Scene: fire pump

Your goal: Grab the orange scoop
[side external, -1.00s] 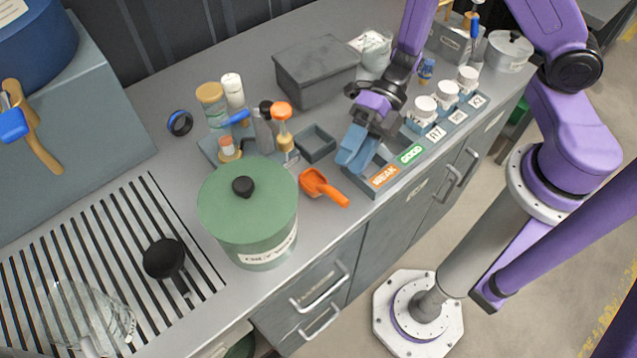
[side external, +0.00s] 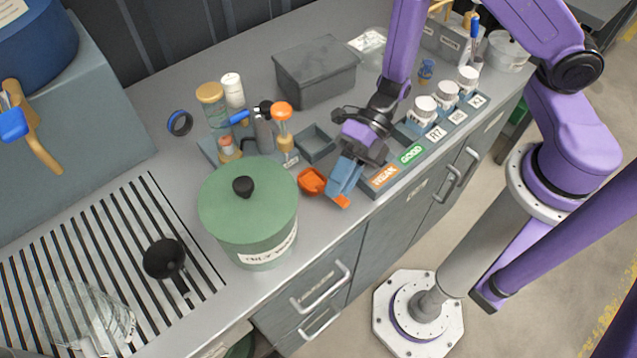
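The orange scoop (side external: 311,181) lies on the grey counter just right of the green lidded pot, its bowl to the left and its handle toward the front edge. My gripper (side external: 341,189) is down at the scoop's handle, its blue fingers covering the middle of the handle. The handle's tip shows just beyond the fingers. The gap between the fingers is not clear from this angle, so I cannot tell whether they grip the handle or only stand over it.
The green pot (side external: 248,215) stands close left of the scoop. A small grey tray (side external: 315,143) and an orange-capped bottle (side external: 283,125) are behind it. The labelled rack (side external: 398,166) with white-capped jars is close to the right. The counter's front edge is near.

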